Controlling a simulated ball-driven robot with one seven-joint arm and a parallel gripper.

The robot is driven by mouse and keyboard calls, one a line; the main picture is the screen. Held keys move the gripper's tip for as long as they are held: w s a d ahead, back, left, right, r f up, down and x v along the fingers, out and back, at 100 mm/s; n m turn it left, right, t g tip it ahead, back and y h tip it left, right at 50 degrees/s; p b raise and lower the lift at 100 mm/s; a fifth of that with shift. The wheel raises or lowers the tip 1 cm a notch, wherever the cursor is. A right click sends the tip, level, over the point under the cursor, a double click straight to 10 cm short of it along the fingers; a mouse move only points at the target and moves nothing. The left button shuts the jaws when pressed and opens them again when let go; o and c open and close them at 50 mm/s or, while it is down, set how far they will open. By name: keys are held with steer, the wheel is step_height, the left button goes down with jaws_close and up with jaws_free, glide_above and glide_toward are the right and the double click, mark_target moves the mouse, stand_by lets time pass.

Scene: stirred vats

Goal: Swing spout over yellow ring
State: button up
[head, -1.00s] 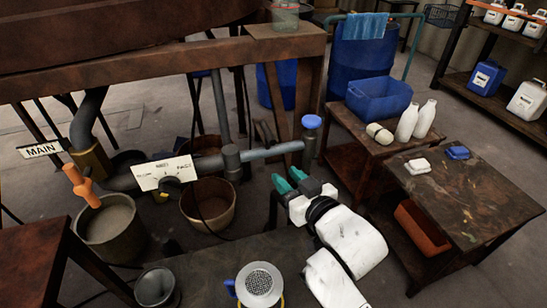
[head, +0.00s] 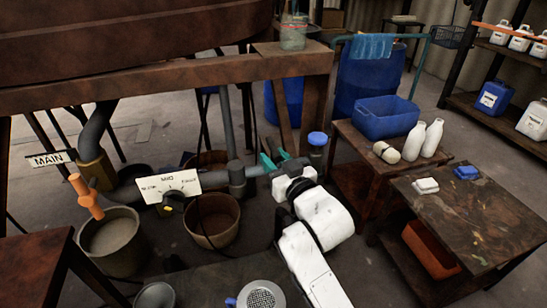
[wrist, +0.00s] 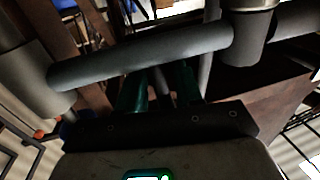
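The spout is a grey horizontal pipe (head: 256,171), running right from a grey upright joint (head: 237,178) toward a blue-capped post (head: 317,140). My gripper (head: 272,157), with teal fingers, is at the right part of the spout and hides some of it. In the wrist view the spout (wrist: 145,55) crosses just beyond the fingers and covers their tips. The fingers of my gripper (wrist: 160,88) are apart; I cannot tell whether they touch the pipe. I cannot make out a yellow ring in the current views.
Buckets (head: 213,218) and (head: 110,240) stand below. A perforated white-topped item (head: 262,297) is at the bottom edge. Tables with bottles (head: 414,140) and an orange bin (head: 432,248) are right.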

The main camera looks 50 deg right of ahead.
steer(key=shift+w+d, duration=0.2)
steer(key=shift+w, duration=0.2)
jaws_close()
stand_by(0.4)
